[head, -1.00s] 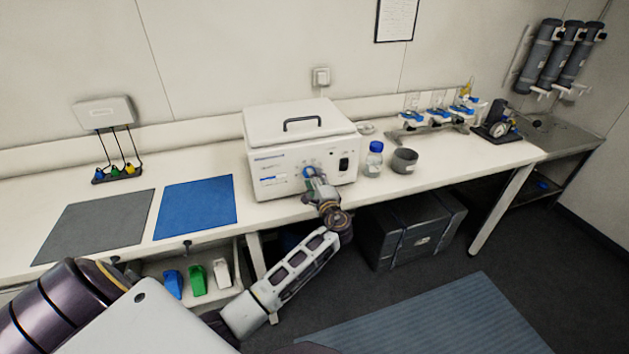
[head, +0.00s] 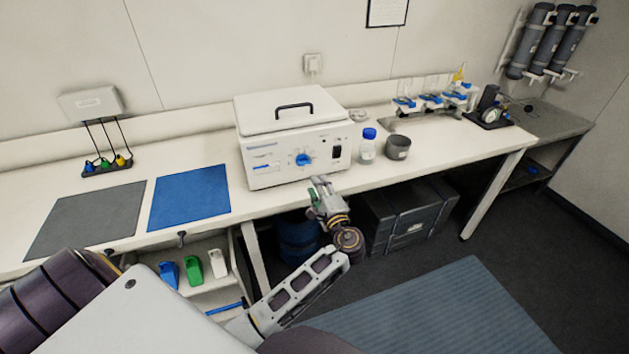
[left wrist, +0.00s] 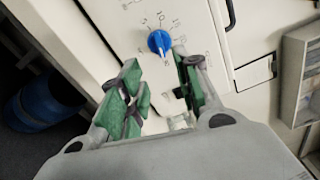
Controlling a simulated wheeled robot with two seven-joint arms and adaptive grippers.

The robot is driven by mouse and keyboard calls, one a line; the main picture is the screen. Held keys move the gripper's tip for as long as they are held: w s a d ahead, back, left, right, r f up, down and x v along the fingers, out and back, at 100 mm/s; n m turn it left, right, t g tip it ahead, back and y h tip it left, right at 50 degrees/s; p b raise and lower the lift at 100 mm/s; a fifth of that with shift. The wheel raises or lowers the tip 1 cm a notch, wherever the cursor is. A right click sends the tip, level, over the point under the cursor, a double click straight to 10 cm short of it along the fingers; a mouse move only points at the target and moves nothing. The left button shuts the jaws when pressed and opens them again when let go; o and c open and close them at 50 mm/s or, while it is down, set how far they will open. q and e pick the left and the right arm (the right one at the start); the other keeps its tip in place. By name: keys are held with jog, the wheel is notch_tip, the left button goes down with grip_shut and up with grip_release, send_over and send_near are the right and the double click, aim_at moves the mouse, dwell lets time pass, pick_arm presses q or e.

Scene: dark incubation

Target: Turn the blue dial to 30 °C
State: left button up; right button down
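The blue dial (head: 303,159) sits on the front panel of the white incubator box (head: 262,112). In the left wrist view the dial (left wrist: 159,42) has a white pointer mark towards the lower side of that picture; the scale numbers around it are too small to read surely. My left gripper (head: 319,184) is in front of and below the dial, apart from it. In the left wrist view its green-padded fingers (left wrist: 160,78) are spread with nothing between them, and the dial shows beyond the tips. My right gripper is not in view.
A blue-capped bottle (head: 367,148) and a dark grey pot (head: 397,147) stand right of the box. Blue (head: 190,197) and grey (head: 85,220) mats lie to its left. A dark case (head: 410,215) is under the bench. The space before the panel is clear.

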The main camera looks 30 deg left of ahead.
pick_arm(q)
jog(key=shift+s+d, duration=0.45)
jog(key=shift+d, duration=0.1)
dwell(0.4)
